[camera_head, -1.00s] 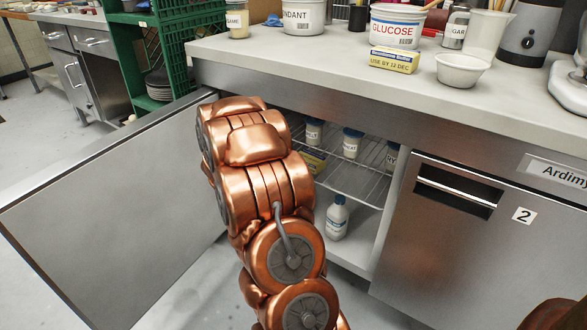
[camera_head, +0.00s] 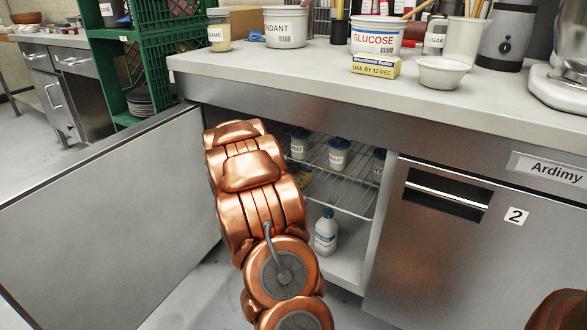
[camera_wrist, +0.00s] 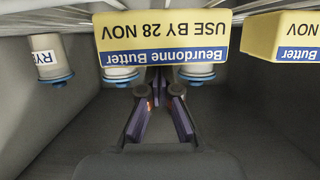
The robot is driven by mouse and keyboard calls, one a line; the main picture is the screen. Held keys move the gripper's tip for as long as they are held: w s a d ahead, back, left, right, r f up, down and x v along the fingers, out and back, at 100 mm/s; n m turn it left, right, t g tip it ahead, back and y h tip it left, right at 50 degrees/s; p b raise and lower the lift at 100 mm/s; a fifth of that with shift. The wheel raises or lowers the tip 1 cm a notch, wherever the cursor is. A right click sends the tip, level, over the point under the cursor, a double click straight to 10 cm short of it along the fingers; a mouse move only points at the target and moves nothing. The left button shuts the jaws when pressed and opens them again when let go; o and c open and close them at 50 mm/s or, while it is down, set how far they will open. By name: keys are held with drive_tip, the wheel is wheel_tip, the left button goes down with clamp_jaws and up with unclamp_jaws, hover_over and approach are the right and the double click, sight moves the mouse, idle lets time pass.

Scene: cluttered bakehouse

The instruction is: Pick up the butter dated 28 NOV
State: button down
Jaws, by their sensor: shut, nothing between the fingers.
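The butter dated 28 NOV (camera_wrist: 165,40) is a yellow block with a blue and white band. It fills the upper middle of the wrist view, which looks upside down. My gripper (camera_wrist: 160,92) is shut and empty, its fingertips just below the butter's band in that picture; I cannot tell the exact gap.
A butter dated 12 DEC (camera_head: 375,70) lies on the counter (camera_head: 300,65). Lidded jars (camera_head: 338,155) stand on the wire shelf (camera_head: 350,195), close behind the butter. A white bottle (camera_head: 326,235) stands below. The open cabinet door (camera_head: 110,215) is at left.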

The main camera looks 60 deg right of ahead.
drive_tip(key=shift+s+a+f, duration=0.1)
drive_tip(key=shift+f, duration=0.4)
drive_tip(key=shift+a, duration=0.15)
drive_tip(key=a+p, duration=0.3)
drive_tip(key=a, duration=0.1)
drive_tip(key=shift+s+f, duration=0.1)
drive_tip(key=shift+s, duration=0.05)
drive_tip(key=shift+a+f, duration=0.25)
drive_tip(key=shift+a, duration=0.25)
drive_tip(key=shift+f, duration=0.1)
drive_tip(key=shift+r+p, duration=0.95)
drive_tip(key=shift+p, duration=0.25)
